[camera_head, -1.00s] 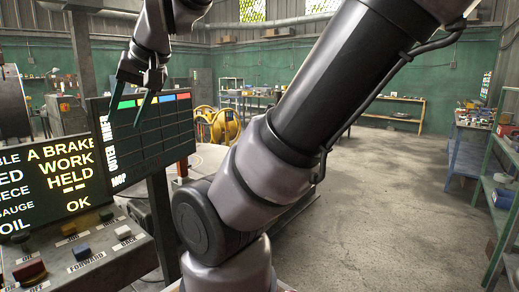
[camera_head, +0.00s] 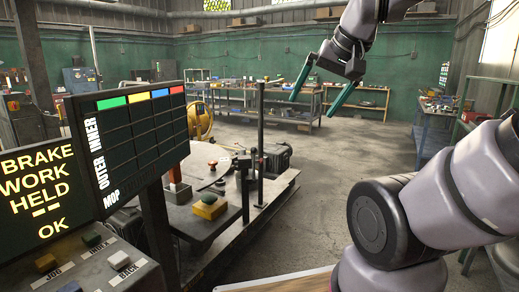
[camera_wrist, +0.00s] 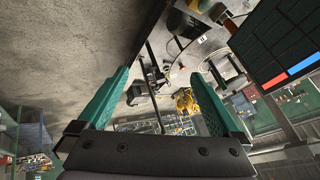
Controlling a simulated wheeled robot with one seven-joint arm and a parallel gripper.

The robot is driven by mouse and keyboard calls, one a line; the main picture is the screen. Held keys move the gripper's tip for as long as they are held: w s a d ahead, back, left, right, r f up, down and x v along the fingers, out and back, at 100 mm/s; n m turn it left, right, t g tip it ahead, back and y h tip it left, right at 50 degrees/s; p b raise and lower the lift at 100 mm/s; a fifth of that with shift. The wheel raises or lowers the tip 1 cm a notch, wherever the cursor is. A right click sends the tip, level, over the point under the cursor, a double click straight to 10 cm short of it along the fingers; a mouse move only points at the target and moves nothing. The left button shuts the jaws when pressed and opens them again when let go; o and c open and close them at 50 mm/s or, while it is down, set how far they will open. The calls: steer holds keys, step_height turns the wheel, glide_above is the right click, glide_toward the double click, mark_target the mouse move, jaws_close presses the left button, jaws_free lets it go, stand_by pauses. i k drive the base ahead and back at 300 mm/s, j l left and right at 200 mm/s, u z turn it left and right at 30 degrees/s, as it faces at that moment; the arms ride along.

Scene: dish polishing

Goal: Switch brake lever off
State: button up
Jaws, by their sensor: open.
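My gripper (camera_head: 314,106) is in the upper right of the head view, its two green fingers spread and empty, pointing down. It is up in the air, apart from the levers. On the machine bench stand a dark lever with a round knob (camera_head: 243,185) and a taller thin dark post (camera_head: 260,140). I cannot tell for sure which is the brake lever. A screen (camera_head: 38,190) at the left reads BRAKE, WORK, HELD, OK; its left part is cut off.
A dark chart board (camera_head: 130,145) on a post stands left of the levers. A button panel (camera_head: 85,265) is at the lower left. Free floor (camera_head: 320,170) lies right of the bench.

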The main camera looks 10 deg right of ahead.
mark_target(254, 150)
steer(key=z, duration=0.15)
steer(key=i+l+z, duration=0.15)
steer(key=i+z, duration=0.25)
steer(key=i, duration=0.7)
steer(key=i+u, duration=0.3)
steer(key=i+l+u, duration=0.3)
steer(key=i, duration=0.15)
steer(key=i+l+u, duration=0.2)
steer(key=i+u, duration=0.25)
steer(key=i+l+u, duration=0.25)
steer(key=u, duration=0.15)
steer(key=k+l, duration=0.05)
steer(key=l, duration=0.05)
